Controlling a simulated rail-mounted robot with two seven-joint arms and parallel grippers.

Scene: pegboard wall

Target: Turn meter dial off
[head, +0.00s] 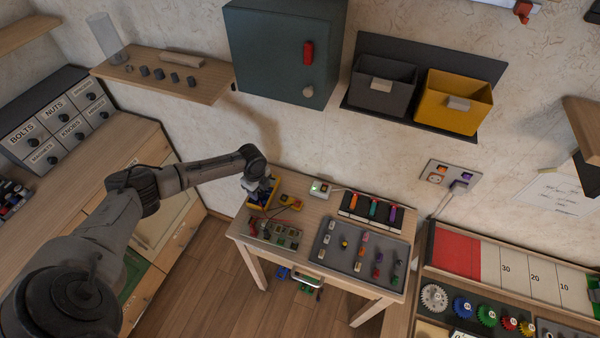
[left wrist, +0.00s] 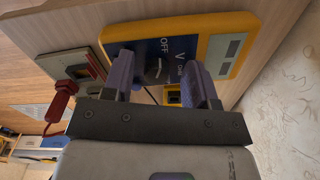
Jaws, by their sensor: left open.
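The meter is a yellow-cased box with a dark blue face. It shows at the table's back left in the head view (head: 274,190), partly under my left gripper, and close up in the left wrist view (left wrist: 228,27). Its dark round dial (left wrist: 154,68) has a pale line on it, with OFF, V and another label printed around it. My left gripper (head: 262,188) is over the meter. In the left wrist view its two purple fingers (left wrist: 160,80) are open, one on each side of the dial; contact cannot be told. My right gripper is not in view.
A circuit board (head: 275,232), a white device (head: 319,189) and a grey tray (head: 345,255) share the table (head: 237,238). A teal cabinet (head: 270,60) hangs on the wall above.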

